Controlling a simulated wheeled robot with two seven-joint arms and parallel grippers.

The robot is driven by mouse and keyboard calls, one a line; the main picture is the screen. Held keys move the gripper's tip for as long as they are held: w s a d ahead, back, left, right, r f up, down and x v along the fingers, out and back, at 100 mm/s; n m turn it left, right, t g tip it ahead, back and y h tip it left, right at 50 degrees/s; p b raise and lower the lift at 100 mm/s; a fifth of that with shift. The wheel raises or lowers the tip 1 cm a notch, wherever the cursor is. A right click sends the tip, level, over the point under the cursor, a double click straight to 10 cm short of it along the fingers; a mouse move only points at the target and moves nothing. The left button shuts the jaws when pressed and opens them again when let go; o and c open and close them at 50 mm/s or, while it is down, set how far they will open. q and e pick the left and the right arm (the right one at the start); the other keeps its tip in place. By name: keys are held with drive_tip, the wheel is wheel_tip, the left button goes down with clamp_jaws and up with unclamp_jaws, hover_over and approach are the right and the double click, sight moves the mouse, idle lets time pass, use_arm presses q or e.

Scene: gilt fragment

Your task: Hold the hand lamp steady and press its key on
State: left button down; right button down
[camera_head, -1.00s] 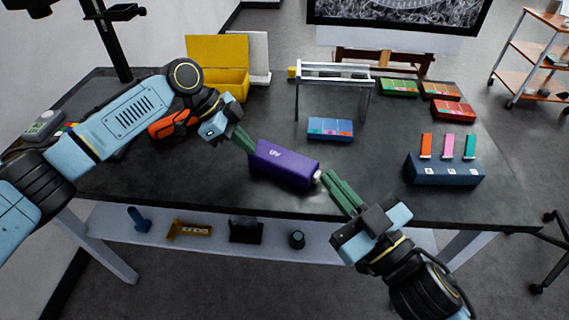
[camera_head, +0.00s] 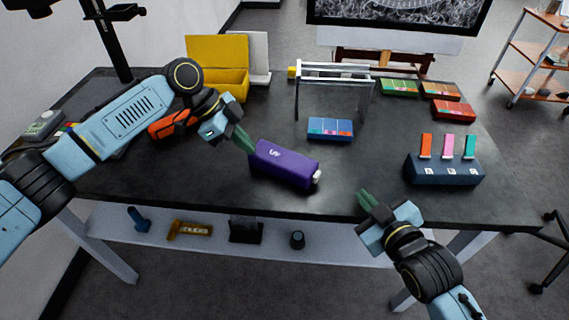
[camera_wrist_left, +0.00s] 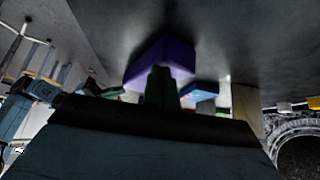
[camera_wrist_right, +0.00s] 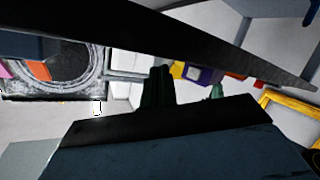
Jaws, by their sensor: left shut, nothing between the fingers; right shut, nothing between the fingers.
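The purple hand lamp (camera_head: 284,165), marked "UV", lies on the dark table near its front edge. A pale key (camera_head: 317,177) sits at its right end. My left gripper (camera_head: 248,146) is shut with its green fingertips at the lamp's left end; I cannot tell whether they touch it. In the left wrist view the lamp (camera_wrist_left: 160,58) is just beyond the fingers (camera_wrist_left: 161,85). My right gripper (camera_head: 366,198) is shut and empty, at the table's front edge, to the right of the key and clear of it. The lamp also shows small in the right wrist view (camera_wrist_right: 192,74).
A dark block with coloured tabs (camera_head: 444,172) stands at the right. An orange object (camera_head: 172,124) lies beneath my left arm. The yellow box (camera_head: 218,82) is at the back.

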sight(330, 194)
use_arm(q)
drive_tip(key=shift+s+a+f, duration=0.1)
drive_tip(key=shift+s+f, duration=0.05)
drive_tip(key=shift+f, duration=0.25)
use_arm(e)
drive_tip(key=shift+w+a, duration=0.55)
drive_tip(key=shift+a, duration=0.65)
drive_tip(key=shift+w+a, duration=0.5)
drive_tip(key=shift+a, duration=0.65)
drive_tip(key=shift+w+a, duration=0.55)
drive_tip(key=shift+a, duration=0.65)
drive_tip(key=shift+w+a, duration=0.25)
drive_tip(key=shift+a, duration=0.15)
drive_tip(key=shift+s+d, duration=0.2)
drive_tip(key=shift+d, duration=0.15)
drive_tip(key=shift+s+d, duration=0.4)
drive_tip(key=shift+d, duration=0.5)
drive_tip(key=shift+s+d, duration=0.45)
drive_tip(key=shift+d, duration=0.5)
drive_tip(key=shift+s+d, duration=0.4)
drive_tip(key=shift+d, duration=0.5)
